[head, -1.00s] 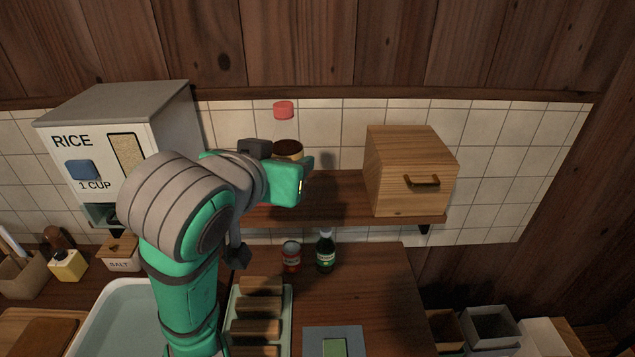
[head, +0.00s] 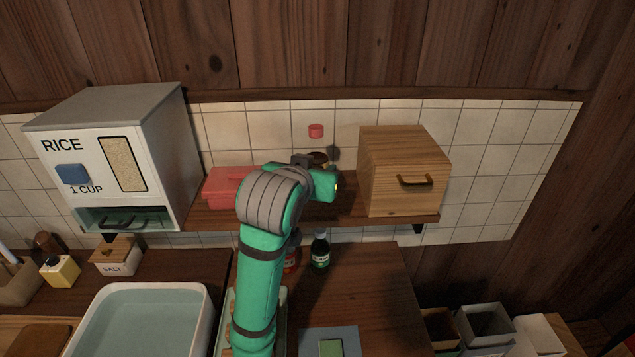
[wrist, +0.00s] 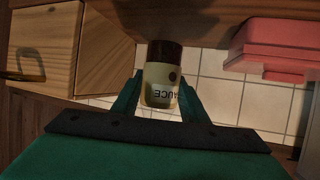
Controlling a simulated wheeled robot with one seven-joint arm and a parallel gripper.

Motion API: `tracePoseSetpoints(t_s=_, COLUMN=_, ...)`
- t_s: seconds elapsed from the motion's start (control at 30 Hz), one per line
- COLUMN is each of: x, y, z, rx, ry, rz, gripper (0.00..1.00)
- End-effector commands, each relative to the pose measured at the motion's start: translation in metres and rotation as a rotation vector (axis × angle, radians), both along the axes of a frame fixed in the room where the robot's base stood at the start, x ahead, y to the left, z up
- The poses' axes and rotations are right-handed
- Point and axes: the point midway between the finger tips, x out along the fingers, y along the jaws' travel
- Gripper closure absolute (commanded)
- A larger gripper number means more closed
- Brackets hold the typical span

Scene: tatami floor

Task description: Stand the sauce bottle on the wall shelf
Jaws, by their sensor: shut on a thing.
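The sauce bottle (head: 316,131) shows its red cap and some dark brown below it above my arm in the head view; the rest is hidden. In the wrist view the bottle (wrist: 162,78) appears upside down, with a cream label and a dark brown end. My gripper (wrist: 158,100) is shut on it, one finger on each side. In the head view the bottle is upright over the wall shelf (head: 345,212), between a red box and a wooden box. I cannot tell whether its base touches the shelf.
The red box (head: 222,187) is left of my gripper on the shelf, and the wooden box (head: 402,165) with a handle is right. A rice dispenser (head: 120,160) stands further left. A green bottle (head: 320,254) and a partly hidden red can (head: 292,262) stand on the counter below.

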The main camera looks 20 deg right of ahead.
Motion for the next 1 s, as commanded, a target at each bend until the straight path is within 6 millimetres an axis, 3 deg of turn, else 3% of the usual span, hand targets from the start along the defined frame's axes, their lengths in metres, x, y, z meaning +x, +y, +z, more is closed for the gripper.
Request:
tracePoseSetpoints(t_s=0.33, x=0.005, y=-0.004, z=-0.038, rx=-0.001, ry=0.002, rz=0.002, gripper=0.92)
tracePoseSetpoints(t_s=0.73, x=0.005, y=-0.005, z=-0.041, rx=-0.001, ry=-0.001, rz=0.0, gripper=0.92)
tracePoseSetpoints(t_s=0.77, x=0.005, y=-0.005, z=-0.042, rx=0.0, ry=0.0, rz=0.0, gripper=0.55)
tracePoseSetpoints(t_s=0.8, x=0.005, y=-0.005, z=-0.042, rx=0.0, ry=0.0, rz=0.0, gripper=0.46)
tracePoseSetpoints(t_s=0.83, x=0.005, y=-0.005, z=-0.042, rx=0.0, ry=0.0, rz=0.0, gripper=0.41)
tracePoseSetpoints(t_s=1.0, x=0.005, y=-0.005, z=-0.042, rx=0.0, ry=0.0, rz=0.0, gripper=0.41)
